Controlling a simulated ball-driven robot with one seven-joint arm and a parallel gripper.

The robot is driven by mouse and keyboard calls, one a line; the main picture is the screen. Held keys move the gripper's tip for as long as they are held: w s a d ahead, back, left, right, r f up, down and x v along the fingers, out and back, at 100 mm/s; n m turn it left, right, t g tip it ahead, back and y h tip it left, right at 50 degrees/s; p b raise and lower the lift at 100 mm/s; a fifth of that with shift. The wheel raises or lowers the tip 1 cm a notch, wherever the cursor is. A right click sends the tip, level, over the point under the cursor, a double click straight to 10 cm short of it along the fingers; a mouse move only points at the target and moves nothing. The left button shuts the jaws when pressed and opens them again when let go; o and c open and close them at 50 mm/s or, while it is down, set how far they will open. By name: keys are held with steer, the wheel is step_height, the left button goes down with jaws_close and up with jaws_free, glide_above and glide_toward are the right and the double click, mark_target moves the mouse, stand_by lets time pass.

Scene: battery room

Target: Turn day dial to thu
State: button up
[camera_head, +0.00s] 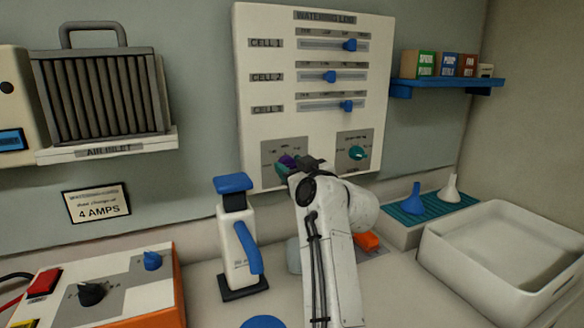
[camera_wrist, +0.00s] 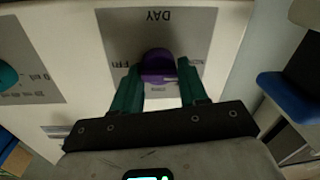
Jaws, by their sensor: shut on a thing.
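The purple day dial (camera_head: 287,159) is on the lower left grey plate of the white watering log board (camera_head: 250,100). It also shows in the wrist view (camera_wrist: 158,60), where the plate (camera_wrist: 205,35) is upside down with "DAY" at its top and "FRI" left of the dial. My gripper (camera_wrist: 160,78) has its green fingers on both sides of the dial and is shut on it. In the head view my gripper (camera_head: 291,167) partly covers the dial. The other day labels are hidden or unreadable, and I cannot tell which day the dial points to.
A teal dial (camera_head: 357,153) is on the plate to the right. Blue sliders (camera_head: 349,45) sit above. A white and blue bottle (camera_head: 238,240) stands left of my arm. A white basin (camera_head: 500,250) and a blue shelf (camera_head: 445,87) are at the right.

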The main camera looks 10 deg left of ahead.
steer(key=shift+m, duration=0.4)
steer(key=m+p, duration=0.1)
steer(key=m, duration=0.2)
steer(key=shift+d+r+m+p, duration=0.1)
steer(key=shift+m+p, duration=0.25)
steer(key=shift+m, duration=0.05)
steer(key=m+p, duration=0.1)
steer(key=m, duration=0.1)
steer(key=shift+w+m, duration=0.1)
steer(key=shift+m, duration=0.3)
steer(key=m+t+p, duration=0.1)
steer(key=m+p, duration=0.3)
steer(key=m, duration=0.2)
steer(key=shift+d+m, duration=0.1)
steer(key=shift+m, duration=0.2)
steer(key=m+p, duration=0.2)
steer(key=m, duration=0.2)
steer(key=shift+p, duration=0.35)
steer(key=m+p, duration=0.4)
steer(key=m, duration=0.1)
steer(key=m+h+p, duration=0.1)
steer(key=m+p, duration=0.1)
steer(key=m, duration=0.1)
steer(key=shift+f+t, duration=0.3)
steer(key=shift+f, duration=0.05)
steer(key=shift+f+m+h+p, duration=0.2)
steer(key=shift+m+h+p, duration=0.1)
steer(key=shift+m+p, duration=0.7)
steer(key=shift+f, duration=0.1)
